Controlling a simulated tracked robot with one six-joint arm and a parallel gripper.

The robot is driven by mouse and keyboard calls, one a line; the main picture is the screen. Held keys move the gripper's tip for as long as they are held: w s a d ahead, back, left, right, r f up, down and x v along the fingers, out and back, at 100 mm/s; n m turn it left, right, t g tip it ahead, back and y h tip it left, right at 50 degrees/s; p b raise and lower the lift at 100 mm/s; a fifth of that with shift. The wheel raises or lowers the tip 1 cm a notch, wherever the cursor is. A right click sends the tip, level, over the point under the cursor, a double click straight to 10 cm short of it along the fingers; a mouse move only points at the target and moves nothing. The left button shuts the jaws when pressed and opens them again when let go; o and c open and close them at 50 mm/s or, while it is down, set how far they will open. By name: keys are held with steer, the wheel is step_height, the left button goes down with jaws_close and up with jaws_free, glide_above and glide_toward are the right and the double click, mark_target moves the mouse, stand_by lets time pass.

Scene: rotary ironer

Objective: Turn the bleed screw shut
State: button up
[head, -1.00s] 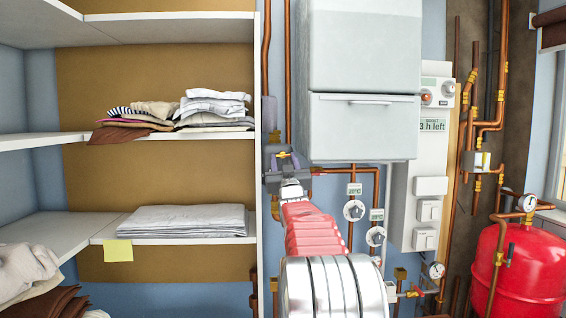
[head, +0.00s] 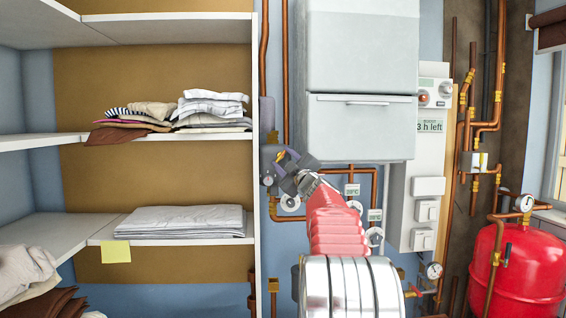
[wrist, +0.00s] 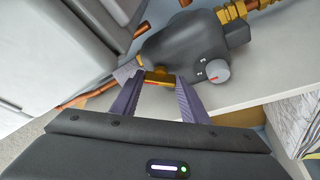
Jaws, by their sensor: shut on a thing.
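The bleed screw, a small brass piece (wrist: 160,76), sits on the side of a dark grey pump-like body (wrist: 183,50) in the wrist view. My gripper (wrist: 160,90) has its two purple-grey fingers on either side of the screw and is shut on it. The fingers hide part of the screw. A grey knob with a red mark (wrist: 216,72) is on the same body, to the right of the screw. In the head view my gripper (head: 281,160) is tilted at the pipework beside the shelf's edge; the screw is too small to make out surely there.
A white boiler casing (head: 360,130) hangs just right of my gripper. White shelves with folded laundry (head: 180,218) stand on the left. Copper pipes, dials and a red tank (head: 520,270) are on the right.

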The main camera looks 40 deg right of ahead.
steer(key=n+y, duration=0.1)
steer(key=n, duration=0.1)
steer(key=n+g+y, duration=0.1)
steer(key=n, duration=0.2)
steer(key=shift+a+r+n, duration=0.1)
steer(key=shift+r+n, duration=0.05)
steer(key=shift+n, duration=0.15)
steer(key=shift+w+n+g+y, duration=0.1)
steer(key=shift+n+g+y, duration=0.4)
steer(key=shift+n, duration=1)
steer(key=o, duration=1.1)
steer(key=shift+r, duration=0.1)
steer(key=shift+c, duration=0.2)
steer(key=shift+s+r, duration=0.1)
steer(key=shift+s, duration=0.2)
